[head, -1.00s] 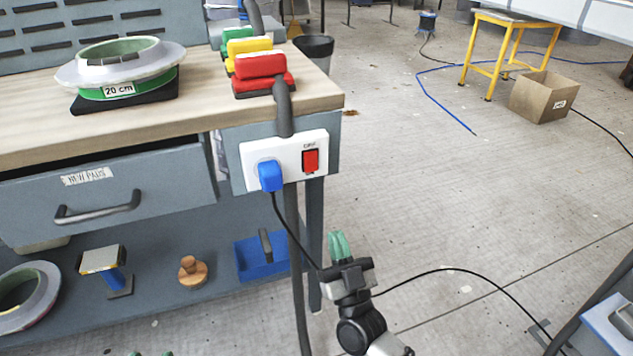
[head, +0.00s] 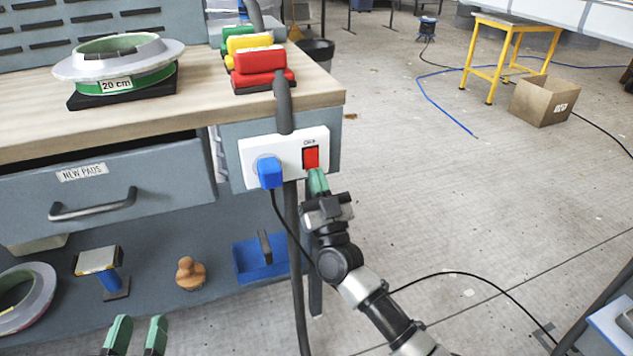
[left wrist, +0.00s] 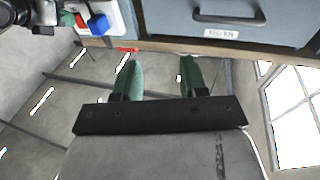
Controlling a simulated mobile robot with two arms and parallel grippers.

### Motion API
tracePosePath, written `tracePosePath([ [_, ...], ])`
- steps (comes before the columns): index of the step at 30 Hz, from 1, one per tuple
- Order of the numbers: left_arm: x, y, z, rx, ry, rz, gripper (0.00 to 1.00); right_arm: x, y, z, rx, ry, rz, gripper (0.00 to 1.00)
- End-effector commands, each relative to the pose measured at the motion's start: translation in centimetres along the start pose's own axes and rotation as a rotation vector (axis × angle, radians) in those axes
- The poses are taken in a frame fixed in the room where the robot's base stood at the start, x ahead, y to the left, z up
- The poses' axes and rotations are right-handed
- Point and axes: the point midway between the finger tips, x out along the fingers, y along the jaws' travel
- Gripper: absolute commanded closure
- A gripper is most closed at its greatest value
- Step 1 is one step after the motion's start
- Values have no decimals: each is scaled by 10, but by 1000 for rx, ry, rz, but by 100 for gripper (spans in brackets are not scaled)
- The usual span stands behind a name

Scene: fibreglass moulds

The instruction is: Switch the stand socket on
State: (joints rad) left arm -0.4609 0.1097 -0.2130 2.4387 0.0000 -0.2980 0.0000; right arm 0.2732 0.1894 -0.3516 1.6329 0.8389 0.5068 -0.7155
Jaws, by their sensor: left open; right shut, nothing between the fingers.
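The stand socket (head: 286,158) is a white panel on the end of the workbench. A blue plug (head: 269,172) sits in its left side. My left gripper (head: 136,336) is open and empty at the bottom left, in front of the bench. The left wrist view shows its fingers (left wrist: 160,80) apart, with the socket (left wrist: 118,17) at the top left, upside down.
The bench top (head: 30,115) carries a green-and-white ring mould (head: 122,62) and coloured blocks (head: 260,66). A closed drawer (head: 110,185) and a lower shelf with tools are below. A black cable (head: 290,226) hangs from the plug.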

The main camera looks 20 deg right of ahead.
Motion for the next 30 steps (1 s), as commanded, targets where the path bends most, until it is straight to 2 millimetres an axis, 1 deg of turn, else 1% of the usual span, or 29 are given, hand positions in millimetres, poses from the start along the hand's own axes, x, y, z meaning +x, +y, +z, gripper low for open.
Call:
tracePosePath([
  [14,0,1,-4,-1,33,2,57,2,0,2,0,3,0,100],
  [17,1,2,-11,-3,104,6,57,2,0,4,-1,12,1,100],
  [23,-4,8,-40,-12,363,20,57,3,0,9,-1,46,1,100],
  [24,-4,7,-42,-11,348,19,57,5,0,6,-1,44,1,100],
  [30,-4,7,-42,-11,342,18,57,5,0,6,0,43,1,100],
])
